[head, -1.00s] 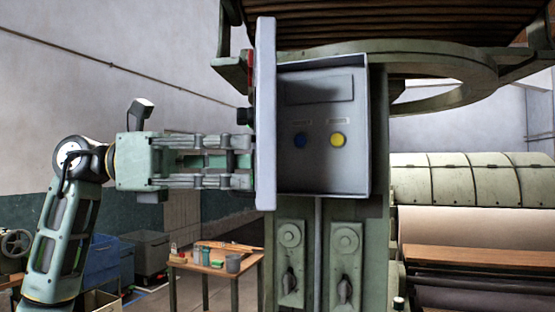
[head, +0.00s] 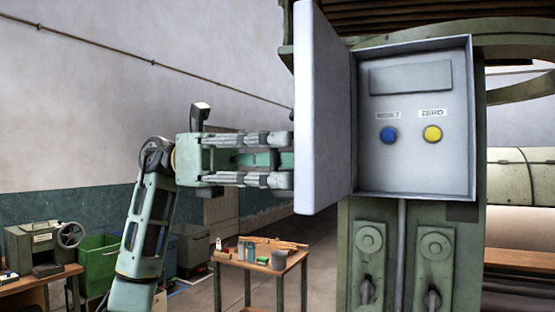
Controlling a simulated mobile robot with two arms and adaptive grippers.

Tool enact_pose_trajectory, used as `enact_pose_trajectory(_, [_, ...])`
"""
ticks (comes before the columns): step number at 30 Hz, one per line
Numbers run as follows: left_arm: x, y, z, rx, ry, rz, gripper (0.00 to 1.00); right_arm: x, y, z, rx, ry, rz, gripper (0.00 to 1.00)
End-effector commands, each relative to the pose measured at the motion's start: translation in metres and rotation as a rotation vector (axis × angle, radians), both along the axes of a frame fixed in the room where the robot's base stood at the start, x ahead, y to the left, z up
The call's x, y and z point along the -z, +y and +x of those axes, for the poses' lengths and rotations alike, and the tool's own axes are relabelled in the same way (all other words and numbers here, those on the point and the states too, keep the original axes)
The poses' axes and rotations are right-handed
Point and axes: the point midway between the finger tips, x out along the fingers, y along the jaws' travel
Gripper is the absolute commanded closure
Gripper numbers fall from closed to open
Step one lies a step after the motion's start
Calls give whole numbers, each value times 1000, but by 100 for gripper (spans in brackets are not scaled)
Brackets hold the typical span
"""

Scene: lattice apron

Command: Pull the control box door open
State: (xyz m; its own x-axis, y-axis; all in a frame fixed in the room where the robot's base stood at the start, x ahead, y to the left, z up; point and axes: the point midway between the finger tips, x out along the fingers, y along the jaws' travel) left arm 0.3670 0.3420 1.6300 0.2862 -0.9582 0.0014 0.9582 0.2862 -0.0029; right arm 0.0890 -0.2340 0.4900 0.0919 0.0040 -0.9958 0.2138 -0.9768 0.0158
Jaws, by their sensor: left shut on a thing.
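The control box (head: 463,120) is grey and open-fronted, mounted on a green post. Inside it are a blue button (head: 388,135), a yellow button (head: 432,133) with small labels above, and a darker panel. My left gripper (head: 290,162) comes in from the left and is shut at the door's left edge. What its fingertips hold is hidden behind the door, likely the handle side. My right gripper is not in view.
A small wooden table (head: 262,262) with bottles, a cup and tools stands below the left arm. Green (head: 98,258) and grey bins and a bench with a machine (head: 45,245) stand at the left. Knobs (head: 370,240) sit under the box. A large roller machine is at the right.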

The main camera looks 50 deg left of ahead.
Motion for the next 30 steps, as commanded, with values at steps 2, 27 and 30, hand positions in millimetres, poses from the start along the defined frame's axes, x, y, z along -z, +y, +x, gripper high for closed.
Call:
enact_pose_trajectory(2, [0,0,0,-2,4,0,100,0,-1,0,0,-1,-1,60])
enact_pose_trajectory(27, [0,24,-7,-4,3,-2,83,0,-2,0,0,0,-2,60])
enact_pose_trajectory(30, [-1,45,-13,-5,1,-3,83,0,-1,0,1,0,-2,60])
